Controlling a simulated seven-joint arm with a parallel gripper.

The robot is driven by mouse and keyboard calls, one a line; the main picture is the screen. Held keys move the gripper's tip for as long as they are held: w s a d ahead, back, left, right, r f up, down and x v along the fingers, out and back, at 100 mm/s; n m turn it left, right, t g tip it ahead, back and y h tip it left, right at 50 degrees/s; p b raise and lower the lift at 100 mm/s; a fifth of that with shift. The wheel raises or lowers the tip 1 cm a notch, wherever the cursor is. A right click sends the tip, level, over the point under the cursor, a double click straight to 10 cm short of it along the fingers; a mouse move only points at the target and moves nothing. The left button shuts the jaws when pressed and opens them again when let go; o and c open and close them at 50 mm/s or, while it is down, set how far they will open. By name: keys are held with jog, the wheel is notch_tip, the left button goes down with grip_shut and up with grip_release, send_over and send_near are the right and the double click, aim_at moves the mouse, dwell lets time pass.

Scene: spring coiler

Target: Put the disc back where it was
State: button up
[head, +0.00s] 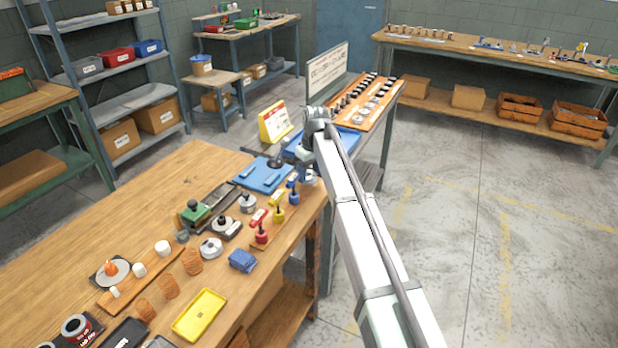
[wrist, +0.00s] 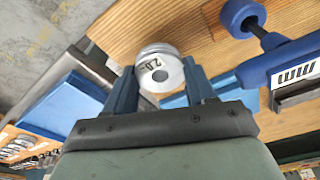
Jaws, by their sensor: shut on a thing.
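My gripper (wrist: 160,92) is shut on a silver disc (wrist: 151,67) with a centre hole and a dark "2.0" marking, seen between the blue fingers in the wrist view. In the head view my gripper (head: 308,160) is above the far right end of the wooden bench (head: 130,235), largely hidden by my arm. A sloped rack (head: 385,104) on the stand behind holds rows of dark and silver round pieces. Another silver round piece (head: 211,248) lies on the bench.
A blue-handled tool (wrist: 290,62) is close to the right of my gripper in the wrist view. Red and yellow knobbed tools (head: 279,214), a blue mat (head: 265,174) and a yellow tray (head: 200,315) are on the bench. A yellow sign (head: 275,122) stands beyond it.

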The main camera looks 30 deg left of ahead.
aim_at(313, 177)
jog(key=shift+f, duration=1.1)
jog(key=shift+f, duration=0.15)
jog(key=o, duration=1.3)
jog(key=shift+o, duration=0.2)
notch_tip(313, 177, up, 12)
jog(key=d, duration=0.1)
jog(key=shift+s+d, duration=0.3)
jog(key=shift+s, duration=0.05)
